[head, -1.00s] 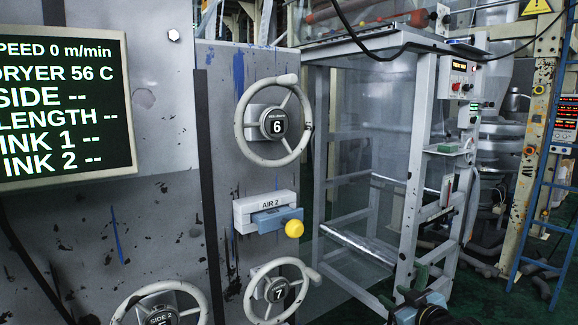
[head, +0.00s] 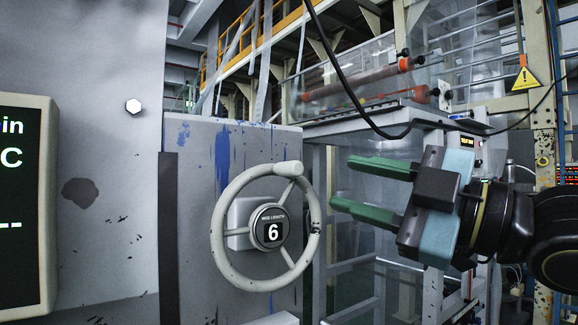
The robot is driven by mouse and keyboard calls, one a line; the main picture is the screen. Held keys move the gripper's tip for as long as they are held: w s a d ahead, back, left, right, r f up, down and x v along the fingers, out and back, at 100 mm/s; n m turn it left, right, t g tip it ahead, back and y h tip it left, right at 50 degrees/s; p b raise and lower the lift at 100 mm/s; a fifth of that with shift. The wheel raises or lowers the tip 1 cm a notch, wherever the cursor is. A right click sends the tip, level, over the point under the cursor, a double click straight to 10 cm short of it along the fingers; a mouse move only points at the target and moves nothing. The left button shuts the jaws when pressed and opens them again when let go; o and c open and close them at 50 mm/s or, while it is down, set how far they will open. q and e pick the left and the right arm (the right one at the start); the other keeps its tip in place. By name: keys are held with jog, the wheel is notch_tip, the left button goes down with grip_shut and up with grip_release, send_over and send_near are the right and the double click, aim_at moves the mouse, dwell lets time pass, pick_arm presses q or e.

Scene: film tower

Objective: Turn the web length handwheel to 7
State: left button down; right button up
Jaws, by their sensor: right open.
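The web length handwheel (head: 223,243) is a pale, worn ring with spokes and a rim knob at its top right, on a grey panel in the middle of the head view. Its hub dial (head: 272,231) reads "WEB LENGTH" and 6. My right gripper (head: 354,186) comes in from the right with two green fingers spread apart. It is open and empty. Its fingertips point left at the right side of the wheel, with a small gap in the picture. My left gripper is not in view.
A frame table (head: 375,122) with red rollers (head: 365,84) is behind my right gripper. A black cable (head: 345,75) hangs above it.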

aim_at(288, 169)
jog(key=p+x, duration=0.1)
jog(key=x, duration=0.9)
jog(key=shift+w+a+p, duration=0.3)
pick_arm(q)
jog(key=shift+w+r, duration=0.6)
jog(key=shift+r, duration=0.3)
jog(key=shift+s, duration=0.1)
pick_arm(e)
grip_shut()
